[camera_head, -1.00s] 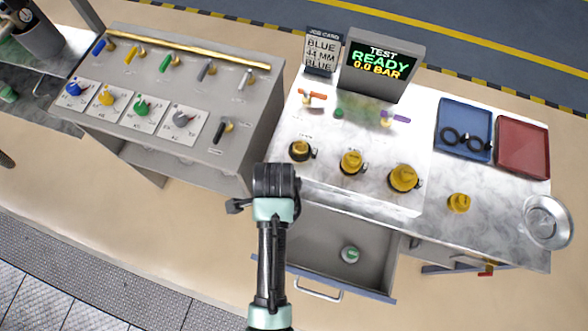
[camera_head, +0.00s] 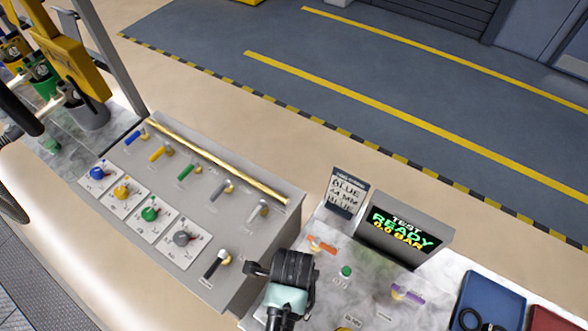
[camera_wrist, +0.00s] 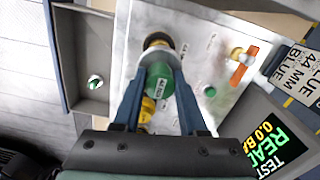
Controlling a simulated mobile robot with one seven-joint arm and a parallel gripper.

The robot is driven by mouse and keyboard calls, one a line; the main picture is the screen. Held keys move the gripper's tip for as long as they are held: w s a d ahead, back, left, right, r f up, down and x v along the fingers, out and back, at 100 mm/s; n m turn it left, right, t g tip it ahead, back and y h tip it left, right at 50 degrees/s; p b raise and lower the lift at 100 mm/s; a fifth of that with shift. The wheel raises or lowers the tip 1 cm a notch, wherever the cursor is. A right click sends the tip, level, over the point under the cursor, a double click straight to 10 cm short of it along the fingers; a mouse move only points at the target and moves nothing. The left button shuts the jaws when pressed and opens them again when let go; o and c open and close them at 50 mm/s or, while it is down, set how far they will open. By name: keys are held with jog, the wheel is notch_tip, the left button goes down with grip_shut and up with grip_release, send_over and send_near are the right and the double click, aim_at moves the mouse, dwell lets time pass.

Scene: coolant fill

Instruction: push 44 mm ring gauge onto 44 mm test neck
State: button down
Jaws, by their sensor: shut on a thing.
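My gripper (camera_wrist: 160,88) is shut on a green piece (camera_wrist: 163,76) with a small white label that seems to start with "44"; I take it for the ring gauge. It hangs between the two blue fingers, over the bench. A yellow neck with a dark collar (camera_wrist: 157,42) shows just beyond it in the wrist view. A second yellow neck (camera_wrist: 147,108) is partly hidden behind the held piece and a finger. I cannot tell which neck is the 44 mm one. In the head view, my gripper (camera_head: 294,268) is above the bench's left edge and hides the held piece.
The test display (camera_head: 404,230) reads READY, 0.0 BAR. The job card (camera_head: 345,192) reads BLUE, 44 MM, BLUE. A blue tray (camera_head: 490,302) is at right. An open drawer (camera_wrist: 88,50) holds a green-topped piece (camera_wrist: 95,82).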

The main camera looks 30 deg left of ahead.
jog(key=shift+s+r, duration=0.1)
jog(key=shift+s, duration=0.1)
jog(key=shift+w+f, duration=0.1)
jog(key=shift+f, duration=0.15)
jog(key=shift+f+b, duration=1.95)
jog(key=shift+f, duration=0.8)
jog(key=shift+p, duration=0.75)
jog(key=shift+f+b, duration=0.95)
jog(key=shift+f, duration=0.3)
jog(key=shift+c, duration=1.9)
grip_release()
